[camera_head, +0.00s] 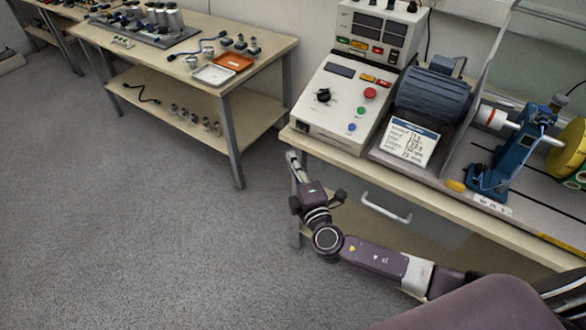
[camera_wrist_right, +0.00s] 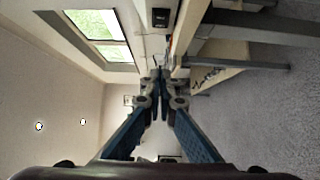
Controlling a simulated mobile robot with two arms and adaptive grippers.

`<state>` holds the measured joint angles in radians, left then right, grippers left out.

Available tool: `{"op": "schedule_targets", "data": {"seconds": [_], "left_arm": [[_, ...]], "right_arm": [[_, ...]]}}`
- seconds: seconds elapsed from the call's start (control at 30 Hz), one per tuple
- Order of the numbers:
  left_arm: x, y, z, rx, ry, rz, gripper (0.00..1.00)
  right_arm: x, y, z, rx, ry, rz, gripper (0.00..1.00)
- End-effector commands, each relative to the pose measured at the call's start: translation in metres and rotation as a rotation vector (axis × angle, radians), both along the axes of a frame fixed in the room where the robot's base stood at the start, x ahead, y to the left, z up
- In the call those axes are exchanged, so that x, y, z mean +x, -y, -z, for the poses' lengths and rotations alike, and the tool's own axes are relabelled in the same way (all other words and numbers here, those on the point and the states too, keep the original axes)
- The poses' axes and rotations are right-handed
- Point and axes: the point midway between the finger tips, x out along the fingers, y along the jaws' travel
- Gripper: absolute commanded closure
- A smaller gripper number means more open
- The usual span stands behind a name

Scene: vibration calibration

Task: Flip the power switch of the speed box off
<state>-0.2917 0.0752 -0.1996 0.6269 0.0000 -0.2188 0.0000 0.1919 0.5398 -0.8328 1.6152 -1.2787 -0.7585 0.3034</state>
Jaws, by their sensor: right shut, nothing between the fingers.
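The speed box (camera_head: 335,98) is a white console with a sloped panel on the left end of the workbench. It carries a black knob, a red button, and green and blue buttons. A small dark switch (camera_head: 303,127) sits low on its front left; a black rocker (camera_wrist_right: 160,18) on a white face shows at the top of the right wrist view, its position too small to read. My right gripper (camera_head: 291,157) is shut and empty, just below the bench's front left corner, apart from the switch. Its closed fingers (camera_wrist_right: 158,88) also show in the wrist view. My left gripper is out of view.
The workbench (camera_head: 340,158) has a drawer handle (camera_head: 386,208) below its edge. A motor (camera_head: 433,95), a label card (camera_head: 409,142) and a blue stand (camera_head: 497,160) are right of the box. Another table (camera_head: 190,48) stands at left. Open grey floor lies between.

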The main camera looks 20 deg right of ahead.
Motion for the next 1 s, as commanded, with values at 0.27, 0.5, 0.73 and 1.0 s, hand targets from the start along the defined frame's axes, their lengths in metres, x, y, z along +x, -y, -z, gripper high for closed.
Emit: {"op": "schedule_targets", "data": {"seconds": [0.27,0.5,0.73,1.0], "left_arm": [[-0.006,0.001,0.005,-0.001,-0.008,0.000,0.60],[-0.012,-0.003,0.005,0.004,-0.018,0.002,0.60],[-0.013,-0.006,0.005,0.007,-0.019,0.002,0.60],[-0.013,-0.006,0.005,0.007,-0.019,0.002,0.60]], "right_arm": [[-0.024,-0.005,-0.001,0.000,0.002,0.001,1.00],[-0.025,-0.005,-0.001,-0.001,0.001,0.002,1.00],[-0.025,-0.006,-0.001,-0.001,0.001,0.001,1.00],[-0.026,0.011,0.049,0.030,-0.111,0.044,1.00]]}}
